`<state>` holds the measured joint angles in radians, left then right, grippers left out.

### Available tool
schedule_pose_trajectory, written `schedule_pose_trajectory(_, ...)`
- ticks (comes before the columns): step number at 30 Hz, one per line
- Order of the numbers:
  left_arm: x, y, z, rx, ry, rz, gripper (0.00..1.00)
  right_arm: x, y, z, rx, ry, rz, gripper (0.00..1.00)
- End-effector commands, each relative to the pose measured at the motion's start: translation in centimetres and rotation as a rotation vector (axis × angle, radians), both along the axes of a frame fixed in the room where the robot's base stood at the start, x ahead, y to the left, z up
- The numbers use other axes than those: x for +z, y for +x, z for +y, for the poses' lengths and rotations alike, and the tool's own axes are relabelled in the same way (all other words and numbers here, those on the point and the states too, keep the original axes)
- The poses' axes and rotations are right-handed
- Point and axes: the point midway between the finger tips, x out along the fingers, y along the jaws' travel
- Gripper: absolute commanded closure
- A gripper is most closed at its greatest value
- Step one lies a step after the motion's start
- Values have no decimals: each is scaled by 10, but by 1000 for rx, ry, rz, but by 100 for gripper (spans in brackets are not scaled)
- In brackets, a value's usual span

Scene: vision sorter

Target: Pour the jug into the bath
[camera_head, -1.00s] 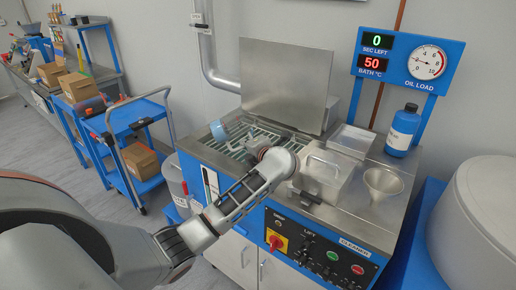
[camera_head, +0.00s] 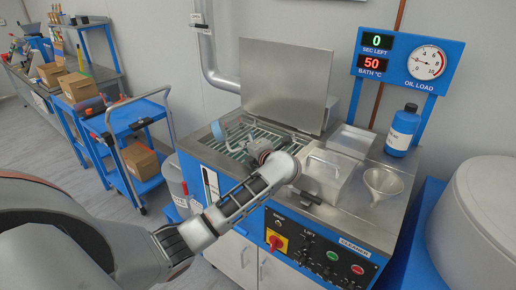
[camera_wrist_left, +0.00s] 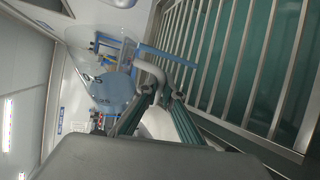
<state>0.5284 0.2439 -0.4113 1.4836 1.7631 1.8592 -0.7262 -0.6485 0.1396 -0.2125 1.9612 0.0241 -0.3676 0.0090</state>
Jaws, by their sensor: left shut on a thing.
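The jug (camera_head: 218,131) is a small clear-blue vessel over the left part of the bath in the head view. In the left wrist view the jug (camera_wrist_left: 112,90) looks see-through, with a pale curved handle. My left gripper (camera_head: 246,143) is shut on this handle, and its fingers (camera_wrist_left: 150,105) show in the wrist view. The jug appears tilted; I cannot make out a stream from it. The bath (camera_head: 200,139) is an open steel tank. Its slatted rack (camera_wrist_left: 232,65) lies over teal liquid. My forearm hides part of the bath's front. My right gripper is not in view.
A raised steel lid (camera_head: 288,85) stands behind the bath. A lidded steel box (camera_head: 326,178), a funnel (camera_head: 383,182) and a blue bottle (camera_head: 402,132) stand to its right. The display reads 0 seconds and 50 degrees. A blue trolley (camera_head: 137,117) stands left.

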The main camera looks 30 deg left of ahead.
Motion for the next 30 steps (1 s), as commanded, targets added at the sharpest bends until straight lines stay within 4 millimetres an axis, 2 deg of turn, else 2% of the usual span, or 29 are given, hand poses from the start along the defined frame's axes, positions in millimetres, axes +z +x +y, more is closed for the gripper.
schedule_pose_trajectory(30, -5, 3, -5, 1, 74, 51, 100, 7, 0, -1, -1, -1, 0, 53)
